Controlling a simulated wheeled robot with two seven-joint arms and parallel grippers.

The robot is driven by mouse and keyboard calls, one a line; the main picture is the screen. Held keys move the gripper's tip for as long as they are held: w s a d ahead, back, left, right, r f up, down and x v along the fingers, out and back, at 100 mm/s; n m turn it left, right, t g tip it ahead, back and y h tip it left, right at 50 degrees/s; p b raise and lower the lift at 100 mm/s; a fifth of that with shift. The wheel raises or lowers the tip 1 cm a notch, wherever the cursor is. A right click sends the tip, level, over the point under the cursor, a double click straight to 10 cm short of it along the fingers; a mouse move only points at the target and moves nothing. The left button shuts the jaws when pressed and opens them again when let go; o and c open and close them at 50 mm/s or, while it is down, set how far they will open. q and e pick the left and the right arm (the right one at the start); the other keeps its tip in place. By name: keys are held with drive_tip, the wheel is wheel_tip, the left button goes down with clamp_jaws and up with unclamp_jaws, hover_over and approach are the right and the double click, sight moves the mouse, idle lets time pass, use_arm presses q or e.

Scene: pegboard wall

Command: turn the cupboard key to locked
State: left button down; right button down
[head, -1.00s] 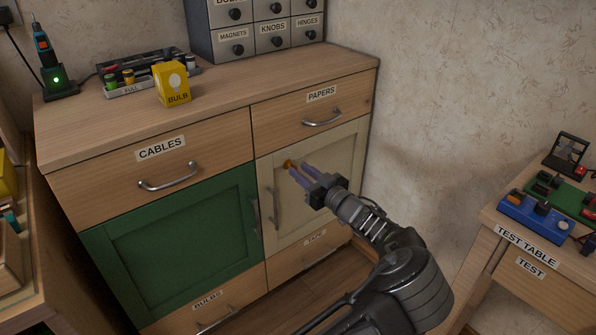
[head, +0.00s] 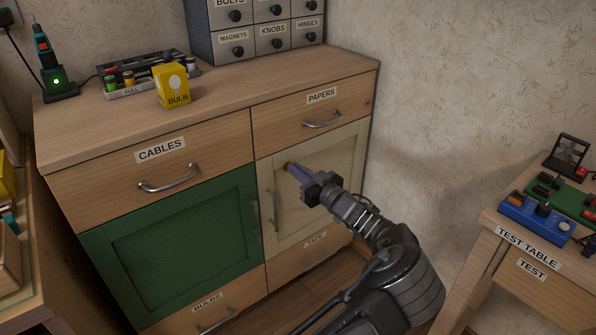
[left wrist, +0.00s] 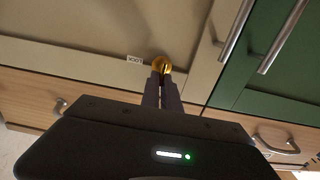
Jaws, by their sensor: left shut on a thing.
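The cream cupboard door (head: 335,165) is closed, below the PAPERS drawer. A brass key (left wrist: 162,65) sits in its upper part, with a small LOCK label (left wrist: 134,59) beside it in the left wrist view. In the head view only a bit of brass (head: 287,164) shows at the fingertips. My left gripper (head: 292,167) is shut on the key, its fingers pointing at the door. The fingers hide part of the key, and its exact turn is hard to tell. My right gripper is not in view.
The cream door's handle (head: 274,212) and the green door (head: 170,245) are left of my gripper. The PAPERS drawer handle (head: 322,120) is just above. The test table (head: 530,238) stands at the right, apart from my arm.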

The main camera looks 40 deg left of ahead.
use_arm(q)
drive_tip(key=shift+m, duration=0.3)
idle(0.4)
drive_tip(key=shift+w+d+f+m+p, duration=0.1)
drive_tip(key=shift+w+f+m+p, duration=0.3)
drive_tip(key=shift+m, duration=2.5)
drive_tip(key=shift+d+f+m+p, duration=0.1)
drive_tip(key=shift+m+p, duration=0.45)
drive_tip(key=shift+m, duration=2.35)
drive_tip(key=shift+w+f+m+p, duration=0.2)
drive_tip(key=shift+m+p, duration=0.3)
drive_tip(key=shift+m, duration=2.4)
drive_tip(key=c, duration=1.6)
unclamp_jaws()
